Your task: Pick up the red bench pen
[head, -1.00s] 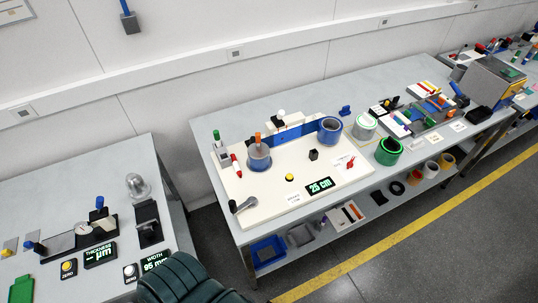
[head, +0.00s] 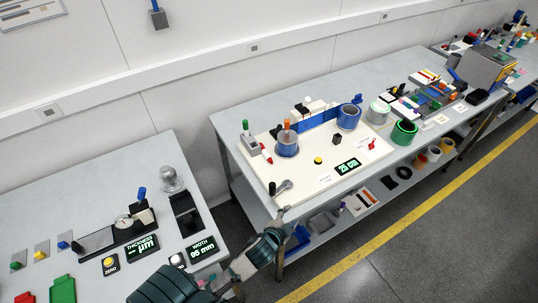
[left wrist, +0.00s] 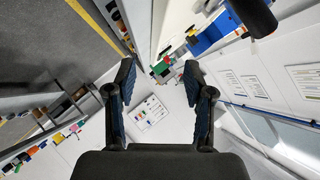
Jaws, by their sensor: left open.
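A small red pen-like thing with a pale part (head: 266,153), which looks like the red bench pen, lies on the left side of the white board (head: 262,174) on the middle bench. It is near a green-topped upright item. My left gripper (head: 283,209) is at the front left edge of that bench, below and apart from the pen. In the left wrist view my left gripper (left wrist: 158,78) has its two fingers wide apart with nothing between them. I cannot make out the pen for sure there. My right gripper is not in view.
A black crank handle (head: 283,187) stands at the board's front left corner, close to my left gripper. The left bench (head: 75,200) holds gauges. A gap separates the benches.

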